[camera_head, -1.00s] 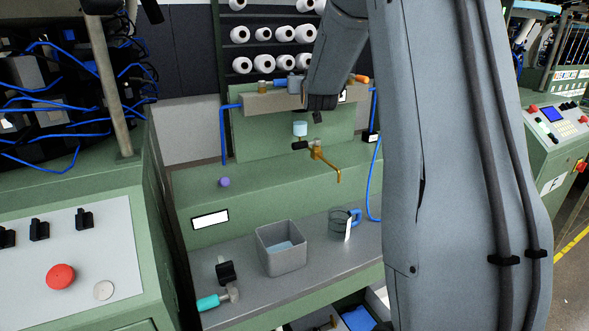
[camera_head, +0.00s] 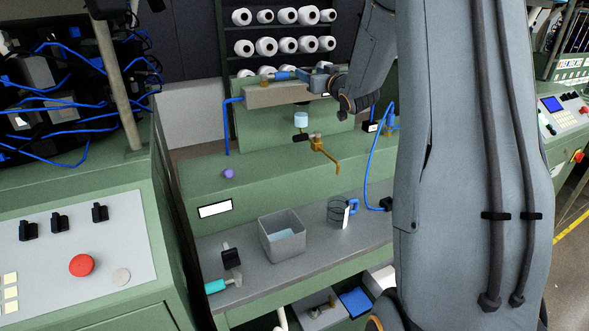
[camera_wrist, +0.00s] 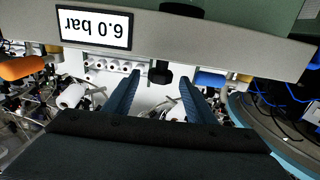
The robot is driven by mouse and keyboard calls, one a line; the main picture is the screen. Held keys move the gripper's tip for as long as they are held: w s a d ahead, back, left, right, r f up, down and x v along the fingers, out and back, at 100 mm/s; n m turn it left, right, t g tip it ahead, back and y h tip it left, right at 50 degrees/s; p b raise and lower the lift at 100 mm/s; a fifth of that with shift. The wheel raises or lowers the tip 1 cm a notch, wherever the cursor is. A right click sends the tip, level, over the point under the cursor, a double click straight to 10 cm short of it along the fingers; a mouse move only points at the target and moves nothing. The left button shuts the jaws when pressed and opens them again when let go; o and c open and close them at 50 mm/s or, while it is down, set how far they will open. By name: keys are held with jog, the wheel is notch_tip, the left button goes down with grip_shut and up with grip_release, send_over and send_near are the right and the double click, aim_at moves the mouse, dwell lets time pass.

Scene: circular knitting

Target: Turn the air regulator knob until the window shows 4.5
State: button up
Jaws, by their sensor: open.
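The regulator's display window (camera_wrist: 95,30) shows 6.0 bar, upside down in the wrist view, on a grey beam. A black knob (camera_wrist: 160,73) projects from the beam to the right of the window in that view. My gripper (camera_wrist: 160,84) is open, its two blue-grey fingers on either side of the knob in the picture; I cannot tell whether they touch it. In the head view my gripper (camera_head: 318,80) is at the right part of the beam (camera_head: 275,95) and hides the knob and most of the window.
A blue-handled part (camera_head: 285,76) sits on the beam, left of my gripper. An orange part (camera_wrist: 22,68) is beyond the window in the wrist view. Below are a brass tap (camera_head: 325,150), a grey bin (camera_head: 282,238) and a blue hose (camera_head: 368,185). White yarn cones stand behind.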

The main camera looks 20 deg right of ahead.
aim_at(309, 72)
jog(key=s+b, duration=0.1)
jog(key=s, duration=0.2)
jog(key=shift+s, duration=0.1)
jog(key=s+a+f+m+g+h, duration=0.1)
jog(key=s+a+f+g, duration=0.9)
jog(key=s+a+f, duration=0.5)
jog(key=s+f, duration=0.3)
jog(key=shift+f+g, duration=0.3)
jog(key=shift+f, duration=0.05)
jog(key=shift+s, duration=0.15)
